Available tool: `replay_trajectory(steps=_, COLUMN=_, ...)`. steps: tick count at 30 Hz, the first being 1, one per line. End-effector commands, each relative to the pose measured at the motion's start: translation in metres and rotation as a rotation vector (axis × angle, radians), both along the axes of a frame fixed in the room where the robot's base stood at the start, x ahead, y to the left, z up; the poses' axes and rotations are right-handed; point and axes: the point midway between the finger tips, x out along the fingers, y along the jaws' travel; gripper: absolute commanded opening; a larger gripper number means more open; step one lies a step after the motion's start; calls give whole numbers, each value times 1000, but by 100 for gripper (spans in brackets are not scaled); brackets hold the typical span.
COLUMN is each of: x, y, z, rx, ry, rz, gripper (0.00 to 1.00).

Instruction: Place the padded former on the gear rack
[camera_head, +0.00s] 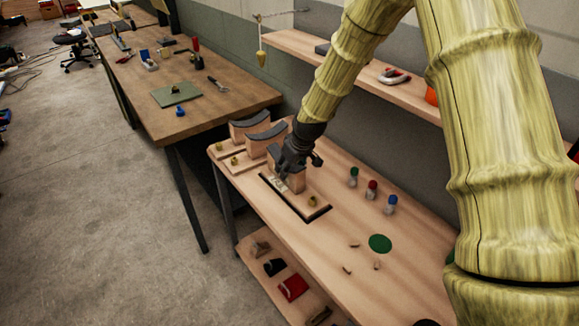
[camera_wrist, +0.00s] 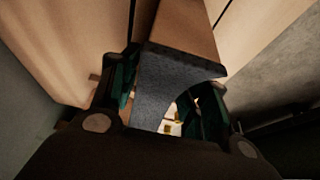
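A padded former (camera_head: 291,177), a wooden block with a dark grey curved pad on top, stands at a wooden base plate with a black border (camera_head: 322,211). My gripper (camera_head: 288,164) is down at this former and covers part of it. In the wrist view the former's grey pad (camera_wrist: 160,88) lies between my two fingers (camera_wrist: 165,100), close to both. I cannot tell whether the fingers press on it. Two more padded formers (camera_head: 250,124) (camera_head: 268,139) stand behind on boards with small yellow knobs. I cannot tell which part is the gear rack.
The wooden bench (camera_head: 330,240) holds green, red and blue capped bottles (camera_head: 372,189), a green disc (camera_head: 380,243) and small bits. A lower shelf holds a red item (camera_head: 293,287). A wall shelf (camera_head: 300,48) runs behind. A longer workbench (camera_head: 220,105) stands at the left.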

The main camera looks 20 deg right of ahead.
Motion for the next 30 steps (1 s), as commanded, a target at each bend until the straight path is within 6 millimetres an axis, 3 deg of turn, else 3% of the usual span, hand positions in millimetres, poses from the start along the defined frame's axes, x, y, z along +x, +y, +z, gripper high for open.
replay_trajectory(steps=14, x=0, y=0, z=6, rx=-1, ry=-1, rz=0, gripper=59)
replay_trajectory(steps=30, x=-24, y=-9, z=67, rx=0, ry=-3, rz=0, gripper=59)
